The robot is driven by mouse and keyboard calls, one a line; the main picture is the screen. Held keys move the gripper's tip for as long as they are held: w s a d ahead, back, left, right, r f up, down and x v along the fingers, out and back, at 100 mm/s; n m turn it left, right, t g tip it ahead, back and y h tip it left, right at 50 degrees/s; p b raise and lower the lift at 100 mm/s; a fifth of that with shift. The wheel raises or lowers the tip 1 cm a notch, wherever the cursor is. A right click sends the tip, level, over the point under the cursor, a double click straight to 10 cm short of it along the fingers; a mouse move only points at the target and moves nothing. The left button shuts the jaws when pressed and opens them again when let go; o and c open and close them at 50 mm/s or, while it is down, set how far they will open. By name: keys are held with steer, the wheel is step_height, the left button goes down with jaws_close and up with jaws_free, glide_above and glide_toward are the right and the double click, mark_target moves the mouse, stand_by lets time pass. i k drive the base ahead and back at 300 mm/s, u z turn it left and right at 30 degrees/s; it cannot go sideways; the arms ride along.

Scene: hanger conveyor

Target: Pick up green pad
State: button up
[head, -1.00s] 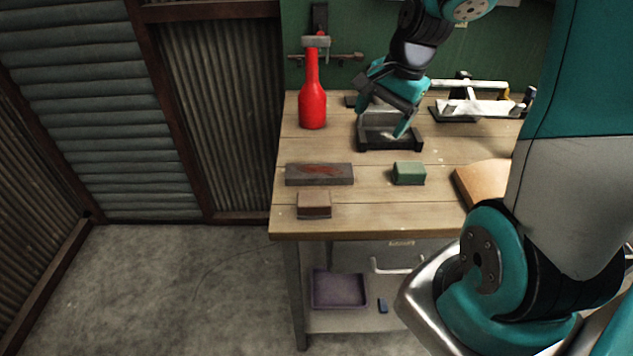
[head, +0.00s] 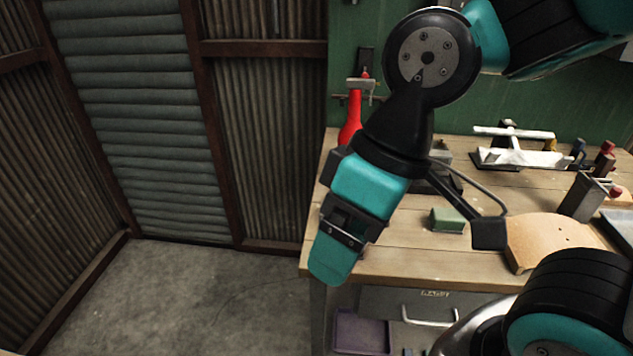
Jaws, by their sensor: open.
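The green pad (head: 447,220) is a small block lying on the wooden workbench, just left of the tan board. Nothing covers it in the head view. My gripper (head: 336,262) is in front of the bench's left part, pointing down and a little left. It is open and holds nothing that I can see. It appears left of the green pad and apart from it, nearer the camera. One teal finger shows clearly; the other is mostly hidden behind it.
A red bottle (head: 351,118) stands behind my gripper, partly hidden. A tan board (head: 545,240) and a metal holder (head: 582,196) are right of the pad. A white-topped rack (head: 515,157) is at the back. A purple tray (head: 362,332) is below the bench.

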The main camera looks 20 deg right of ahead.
mark_target(446, 220)
steer(key=z, duration=1.05)
steer(key=k, duration=0.5)
steer(key=u, duration=1.25)
steer(key=i, duration=1)
steer(key=z, duration=1.85)
